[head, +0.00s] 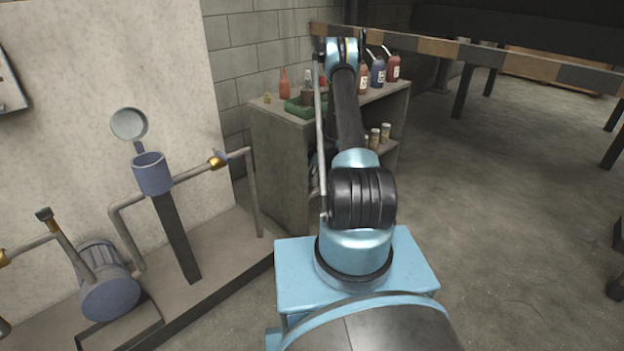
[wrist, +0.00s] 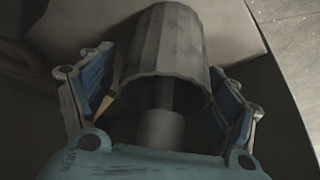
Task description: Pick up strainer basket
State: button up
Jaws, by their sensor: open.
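A grey, faceted cylinder (wrist: 168,45), which I take to be the strainer basket, is in the upper middle of the wrist view. Its dark open end faces the camera, and a narrower grey post shows inside and below it. My gripper (wrist: 160,72) is open, with one blue-padded finger on each side of the cylinder's near part. Gaps show beside the fingers, but I cannot tell whether either touches it. In the head view I cannot make out the basket or the gripper's fingers; my arm covers part of the shelf.
A grey shelf unit (head: 280,150) stands behind my arm, with several bottles, including a dark blue one (head: 377,72), and a green item (head: 298,108) on top. Pipes and a blue pump (head: 108,290) are at left. A striped barrier (head: 480,55) crosses upper right. Open floor lies right.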

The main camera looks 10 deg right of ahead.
jog(key=c, duration=1.3)
